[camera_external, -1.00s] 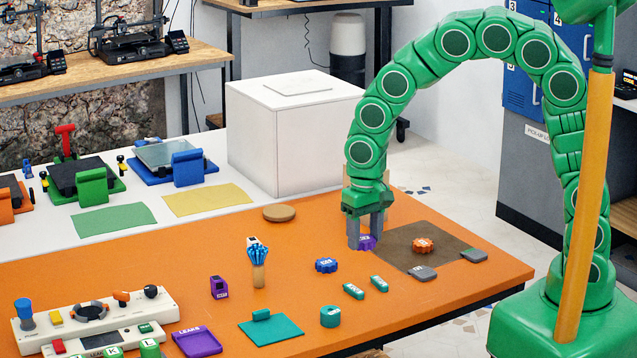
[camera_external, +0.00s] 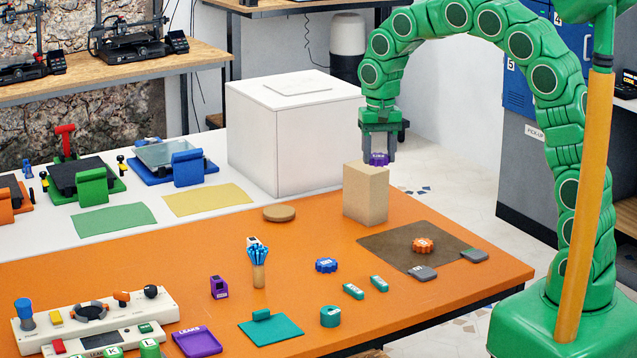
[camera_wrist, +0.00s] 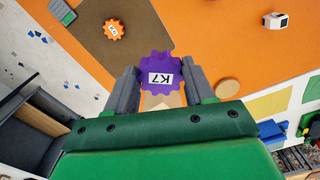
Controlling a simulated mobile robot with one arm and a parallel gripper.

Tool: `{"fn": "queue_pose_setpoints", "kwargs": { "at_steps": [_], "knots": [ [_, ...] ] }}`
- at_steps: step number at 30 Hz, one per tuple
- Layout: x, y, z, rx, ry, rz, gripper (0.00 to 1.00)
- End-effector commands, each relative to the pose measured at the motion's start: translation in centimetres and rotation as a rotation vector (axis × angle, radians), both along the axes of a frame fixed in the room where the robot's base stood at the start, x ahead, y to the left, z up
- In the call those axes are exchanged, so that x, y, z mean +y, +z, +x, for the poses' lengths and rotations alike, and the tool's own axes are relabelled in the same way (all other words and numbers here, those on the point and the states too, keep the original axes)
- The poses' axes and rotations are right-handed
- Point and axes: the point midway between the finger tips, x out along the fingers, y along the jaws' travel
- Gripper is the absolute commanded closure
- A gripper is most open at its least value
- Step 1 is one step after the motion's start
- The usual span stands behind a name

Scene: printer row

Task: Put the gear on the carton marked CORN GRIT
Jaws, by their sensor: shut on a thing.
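A purple gear (camera_external: 379,159) marked K7 is between the fingers of my gripper (camera_external: 378,150), off the table. In the wrist view the gear (camera_wrist: 160,72) sits between the two grey fingertips (camera_wrist: 161,85), its label facing the camera. A plain tan carton (camera_external: 365,200) stands upright on the orange table. The gear is at about the height of the carton's top, near its back edge in the external view; whether it touches cannot be told. A tan corner (camera_wrist: 165,100) shows below the gear in the wrist view. No CORN GRIT lettering is visible.
An orange gear (camera_external: 423,245) lies on a brown mat (camera_external: 385,245) right of the carton. A blue gear (camera_external: 326,265) lies in front. A round tan disc (camera_external: 279,213) and a large white box (camera_external: 290,140) are to the left.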

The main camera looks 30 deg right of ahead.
Motion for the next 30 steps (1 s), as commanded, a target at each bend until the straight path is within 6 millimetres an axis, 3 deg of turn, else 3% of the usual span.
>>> {"fn": "queue_pose_setpoints", "kwargs": {
  "at_steps": [6, 13, 19, 30],
  "knots": [
    [-5.2, 2.3, 2.9, -0.004, -0.098, 0.0, 0.75],
    [-9.4, 4.0, 4.4, -0.001, -0.17, -0.004, 0.75],
    [-10.8, 4.5, 5.0, -0.001, -0.193, -0.005, 0.75],
    [-10.4, 2.9, 8.4, 0.002, -0.194, -0.006, 0.75]
  ]
}}
